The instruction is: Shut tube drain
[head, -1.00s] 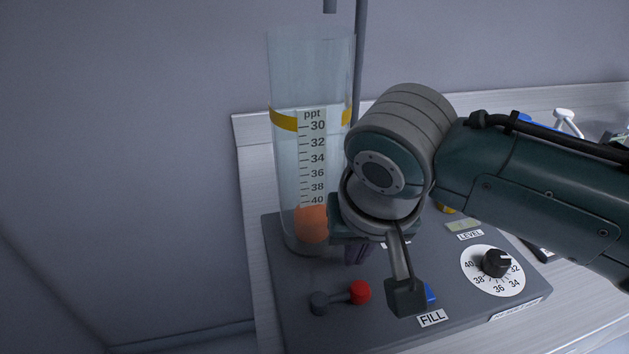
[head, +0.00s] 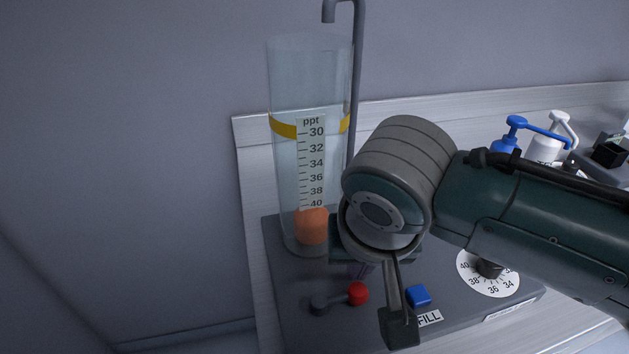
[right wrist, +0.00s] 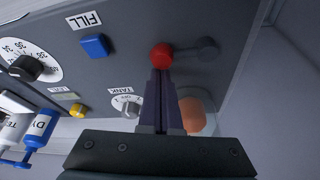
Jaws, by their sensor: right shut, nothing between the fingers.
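The clear tube (head: 290,185) stands upright on the dark grey panel, with a ppt scale, a yellow band and an orange float (head: 312,226) near its bottom. In front of it is a short lever with a red knob (head: 357,293) and a grey end (head: 320,303). The red knob (right wrist: 161,56) also shows in the right wrist view, with its grey end to the right. My right gripper (head: 362,271) is shut and empty. In the right wrist view its fingertips (right wrist: 160,74) are right by the red knob; I cannot tell whether they touch. My left gripper is not in view.
On the panel are a blue button (head: 418,296) by the FILL label, a numbered dial (head: 489,271) and a TANK knob (right wrist: 127,104). Pump bottles (head: 545,148) stand at the back right. A pipe (head: 357,80) rises behind the tube. The left is wall.

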